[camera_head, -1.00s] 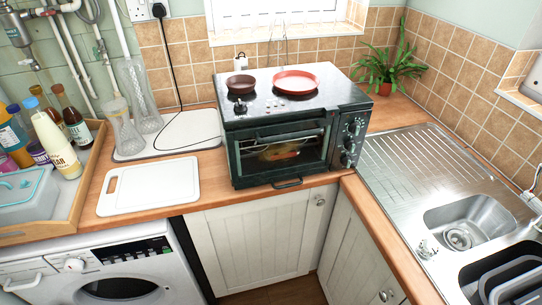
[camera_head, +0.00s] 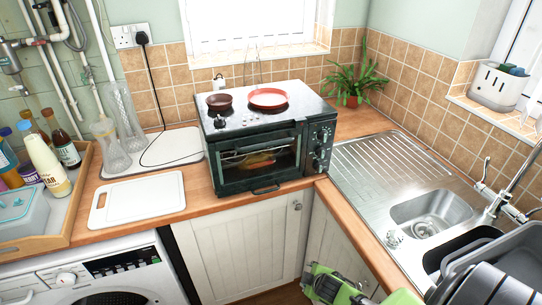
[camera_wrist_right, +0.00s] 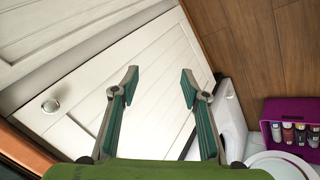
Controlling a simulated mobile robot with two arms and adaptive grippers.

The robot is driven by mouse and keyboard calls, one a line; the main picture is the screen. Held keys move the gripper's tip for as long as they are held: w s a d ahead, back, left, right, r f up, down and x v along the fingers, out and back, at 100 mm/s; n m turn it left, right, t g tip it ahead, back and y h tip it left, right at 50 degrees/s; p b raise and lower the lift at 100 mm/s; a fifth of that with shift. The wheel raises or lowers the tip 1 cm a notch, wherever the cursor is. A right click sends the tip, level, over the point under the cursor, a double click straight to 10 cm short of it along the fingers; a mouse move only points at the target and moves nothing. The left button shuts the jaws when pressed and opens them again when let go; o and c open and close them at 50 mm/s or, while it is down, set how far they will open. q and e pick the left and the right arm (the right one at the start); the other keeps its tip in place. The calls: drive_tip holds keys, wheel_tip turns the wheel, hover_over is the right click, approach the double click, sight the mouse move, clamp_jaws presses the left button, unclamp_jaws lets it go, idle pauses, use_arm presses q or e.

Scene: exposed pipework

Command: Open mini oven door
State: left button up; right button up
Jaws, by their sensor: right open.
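The mini oven (camera_head: 262,133) stands on the wooden worktop in the head view, black, with knobs on its right side. Food shows dimly behind the glass. My right gripper (camera_wrist_right: 160,82) is open and empty in the right wrist view, its two green-padded fingers apart in front of white cupboard doors. Part of my green right arm shows at the bottom of the head view, below and right of the oven, apart from it. My left gripper is not in view.
A plant (camera_head: 352,80) stands behind. A cupboard knob (camera_wrist_right: 50,106) shows in the wrist view.

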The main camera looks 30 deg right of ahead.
drive_tip(key=w+d+r+n+t+p, duration=0.1)
drive_tip(key=w+r, duration=0.2)
drive_tip(key=r, duration=0.3)
drive_tip(key=w+r+n+t, duration=0.1)
drive_tip(key=w+r, duration=0.3)
drive_tip(key=r, duration=0.2)
drive_tip(key=n+t+p, duration=0.3)
drive_tip(key=n+t, duration=0.2)
drive_tip(key=n, duration=0.1)
approach(268, 145)
drive_tip(key=shift+b+x, duration=1)
drive_tip(key=shift+x, duration=4.3)
